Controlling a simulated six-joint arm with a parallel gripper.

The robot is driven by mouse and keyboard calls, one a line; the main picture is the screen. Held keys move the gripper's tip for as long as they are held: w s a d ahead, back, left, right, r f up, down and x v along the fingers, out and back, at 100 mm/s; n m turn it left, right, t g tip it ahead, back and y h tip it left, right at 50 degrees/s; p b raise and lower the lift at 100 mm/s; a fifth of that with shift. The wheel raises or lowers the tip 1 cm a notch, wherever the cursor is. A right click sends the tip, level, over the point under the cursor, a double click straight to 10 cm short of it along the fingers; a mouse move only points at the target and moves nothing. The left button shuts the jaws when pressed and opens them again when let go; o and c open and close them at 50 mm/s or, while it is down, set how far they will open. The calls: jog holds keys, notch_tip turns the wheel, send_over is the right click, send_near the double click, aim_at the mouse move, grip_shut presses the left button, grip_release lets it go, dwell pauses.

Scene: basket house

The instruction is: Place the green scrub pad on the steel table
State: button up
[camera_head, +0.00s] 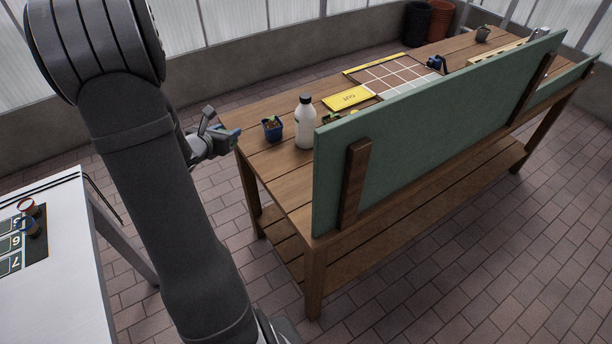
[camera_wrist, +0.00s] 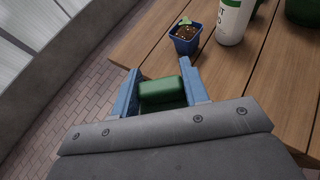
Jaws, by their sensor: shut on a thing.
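My gripper (camera_head: 224,141) is at the near-left end of the wooden bench (camera_head: 262,106). In the wrist view its blue fingers (camera_wrist: 160,82) are shut on the green scrub pad (camera_wrist: 162,94), which sits between them. The pad is hard to make out in the head view. The pad is held near the bench's edge, with brick floor showing to the left. A pale table (camera_head: 70,270) with grey legs, which looks like the steel table, stands at the lower left of the head view, apart from the gripper.
A blue plant pot (camera_head: 272,129) and a white bottle (camera_head: 304,122) stand on the bench near the gripper. A green back panel (camera_head: 420,130) rises along the bench. The pale table bears a dark numbered mat (camera_head: 12,246) with small cans (camera_head: 30,218). Brick floor lies between the tables.

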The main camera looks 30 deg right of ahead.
jog(key=s+d+f+m+g+h, duration=0.1)
jog(key=s+d+m+g, duration=0.25)
jog(key=d, duration=0.25)
jog(key=s+d+m+g+h, duration=0.2)
jog(key=s+d, duration=0.2)
jog(key=d, duration=0.2)
jog(key=m+g, duration=0.3)
jog(key=g, duration=0.1)
send_over(310, 177)
jog(key=f, duration=0.1)
jog(key=shift+f, duration=0.2)
jog(key=shift+f, duration=4.85)
jog(key=shift+f, duration=0.2)
jog(key=o, duration=1)
